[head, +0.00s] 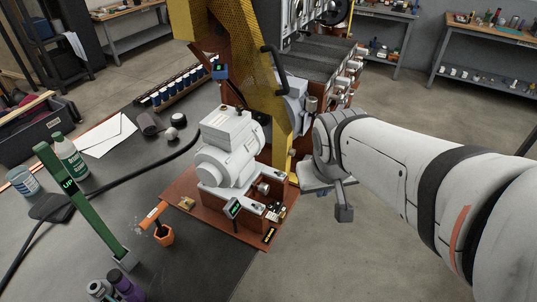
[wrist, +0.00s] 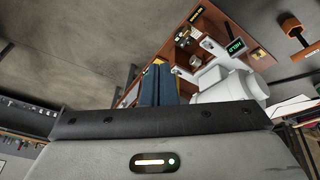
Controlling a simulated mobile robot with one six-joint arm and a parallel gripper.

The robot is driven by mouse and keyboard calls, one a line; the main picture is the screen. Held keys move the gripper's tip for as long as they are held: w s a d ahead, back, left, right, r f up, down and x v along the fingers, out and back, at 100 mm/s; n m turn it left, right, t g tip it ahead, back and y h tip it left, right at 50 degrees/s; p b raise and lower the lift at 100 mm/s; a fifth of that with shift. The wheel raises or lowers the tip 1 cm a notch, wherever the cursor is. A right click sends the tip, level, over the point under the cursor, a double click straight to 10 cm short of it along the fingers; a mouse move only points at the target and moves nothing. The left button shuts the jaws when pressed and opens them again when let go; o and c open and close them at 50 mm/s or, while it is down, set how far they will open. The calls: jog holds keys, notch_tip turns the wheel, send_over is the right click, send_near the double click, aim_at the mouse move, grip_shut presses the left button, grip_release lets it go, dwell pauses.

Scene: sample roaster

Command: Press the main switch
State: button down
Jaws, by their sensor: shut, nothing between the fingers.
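A brown base board (head: 205,213) carries a pale grey motor (head: 230,150). At its near right corner is a small black label with yellow lettering (head: 268,236), also seen in the wrist view (wrist: 196,14). Small fittings sit near it, including a brass-coloured one (head: 271,213); I cannot tell for sure which is the main switch. A small green display (head: 235,207) stands beside them and reads HELD in the wrist view (wrist: 236,46). My gripper (head: 322,193) is right of the board, apart from it. Its blue fingers (wrist: 157,86) are shut and empty.
A yellow mesh guard (head: 243,45) rises behind the motor. A black cable crosses the bench. Open floor lies right of the board.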

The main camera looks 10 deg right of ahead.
jog(key=w+d+f+n+t+b, duration=0.2)
jog(key=w+d+f+n, duration=0.15)
jog(key=w+f, duration=0.4)
jog(key=w+d+f+n+t+b, duration=0.2)
jog(key=w+d+f, duration=0.2)
jog(key=w, duration=0.6)
jog(key=a+f+n+y+b, duration=0.1)
jog(key=a+f+n+y, duration=0.2)
jog(key=f, duration=0.4)
jog(key=w+a+f+n+g+y, duration=0.1)
jog(key=a+f+n+y, duration=0.2)
jog(key=f, duration=0.4)
jog(key=shift+w+y+b, duration=0.25)
jog(key=shift+y+b, duration=0.1)
jog(key=shift+y, duration=0.35)
jog(key=shift+a, duration=0.1)
